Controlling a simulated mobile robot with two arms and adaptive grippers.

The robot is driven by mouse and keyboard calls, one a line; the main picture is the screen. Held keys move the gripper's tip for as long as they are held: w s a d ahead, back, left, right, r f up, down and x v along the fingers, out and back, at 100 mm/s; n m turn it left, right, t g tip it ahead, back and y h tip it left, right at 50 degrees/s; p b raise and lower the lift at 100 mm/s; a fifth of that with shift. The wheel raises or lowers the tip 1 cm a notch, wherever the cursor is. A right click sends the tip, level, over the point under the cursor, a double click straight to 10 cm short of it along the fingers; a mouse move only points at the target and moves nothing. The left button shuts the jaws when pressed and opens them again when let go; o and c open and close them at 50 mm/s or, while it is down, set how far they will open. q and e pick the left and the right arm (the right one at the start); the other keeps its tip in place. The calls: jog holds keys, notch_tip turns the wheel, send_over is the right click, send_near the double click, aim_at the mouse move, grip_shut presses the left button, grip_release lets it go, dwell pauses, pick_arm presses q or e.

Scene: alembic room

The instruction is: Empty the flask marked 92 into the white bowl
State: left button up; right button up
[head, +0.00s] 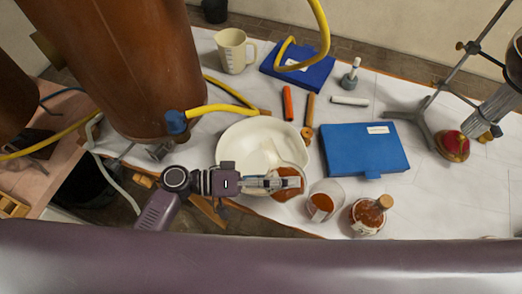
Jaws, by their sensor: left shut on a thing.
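The white bowl (240,138) stands near the front edge of the white-covered table. My left gripper (289,183) reaches in across the bowl's front and is shut on a clear glass flask (289,172) with orange-brown liquid in it. The flask is at the bowl's right front rim; its outline against the bowl is faint, and I cannot tell how far it tilts. No number on it is readable. A corked round flask (364,217) with brown liquid and a label stands further right; its mark is too small to read. My right gripper is not in view.
A clear beaker (325,203) with brown liquid stands close right of the held flask. A blue case (360,150) lies behind it. A large brown vessel (125,65) with yellow hoses stands left. A beige jug (233,50) and a metal stand (424,128) are further off.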

aim_at(279, 169)
pick_arm(q)
jog(key=shift+w+a+r+n, duration=0.15)
jog(key=shift+w+n, duration=0.2)
jog(key=shift+n, duration=0.05)
jog(key=shift+w+a+r+n+h+b, duration=0.1)
jog(key=shift+w+n+h+b, duration=0.1)
jog(key=shift+n+h+b, duration=1.05)
dwell(2.7)
jog(key=shift+w+a+r+n+p, duration=0.15)
jog(key=shift+r+n+p, duration=0.1)
jog(key=shift+r+n, duration=0.25)
jog(key=shift+w+r+n+p, duration=0.1)
jog(key=shift+r+n+p, duration=0.15)
jog(key=shift+n, duration=0.4)
dwell(1.8)
jog(key=shift+w+n, duration=0.15)
jog(key=shift+n, duration=0.15)
dwell(0.4)
